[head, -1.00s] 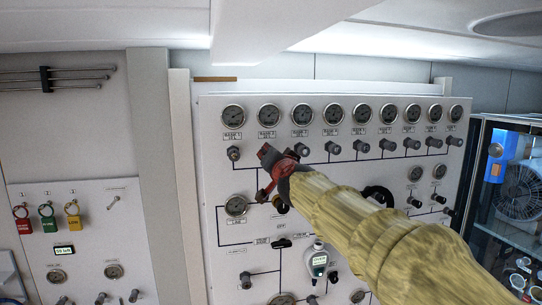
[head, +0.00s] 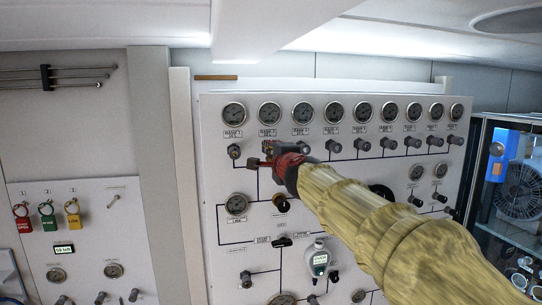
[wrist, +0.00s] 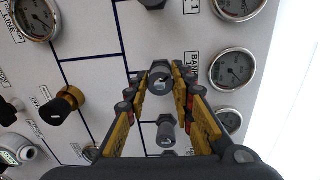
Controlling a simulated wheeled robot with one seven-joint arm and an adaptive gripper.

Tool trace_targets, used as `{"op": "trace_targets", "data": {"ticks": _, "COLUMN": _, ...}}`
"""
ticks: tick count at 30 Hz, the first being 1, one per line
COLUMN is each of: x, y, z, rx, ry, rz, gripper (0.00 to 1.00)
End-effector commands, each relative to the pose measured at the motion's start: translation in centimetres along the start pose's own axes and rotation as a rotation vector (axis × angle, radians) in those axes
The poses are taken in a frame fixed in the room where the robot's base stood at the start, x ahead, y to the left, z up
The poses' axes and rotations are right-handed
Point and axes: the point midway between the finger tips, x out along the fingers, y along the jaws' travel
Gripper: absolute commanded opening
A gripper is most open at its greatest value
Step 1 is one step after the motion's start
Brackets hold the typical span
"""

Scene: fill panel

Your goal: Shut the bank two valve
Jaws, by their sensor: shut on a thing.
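The bank two valve is a dark grey knob (wrist: 160,82) with a pale round end, beside the bank two gauge (wrist: 232,68) in the wrist view. My gripper (wrist: 165,73) has its two yellow and black fingers closed in on either side of this knob. In the head view my gripper (head: 262,155) is at the panel just below the bank two gauge (head: 268,113), and it mostly hides the knob there. I cannot tell how far the valve is turned.
The bank one knob (head: 234,151) is close on the left, and the bank three knob (wrist: 165,132) also shows between my fingers, nearer the palm. A black and gold knob (head: 281,203) sits lower on the white panel (head: 212,180). A glass-doored cabinet stands at the right.

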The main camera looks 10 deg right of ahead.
Motion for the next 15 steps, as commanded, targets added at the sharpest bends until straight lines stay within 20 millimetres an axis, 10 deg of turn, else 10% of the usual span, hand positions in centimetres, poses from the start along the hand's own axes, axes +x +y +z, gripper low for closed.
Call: {"op": "trace_targets", "data": {"ticks": 15, "x": 0.04, "y": 0.11, "z": -0.13, "rx": 0.472, "ry": -0.023, "rz": 0.0, "gripper": 0.0}}
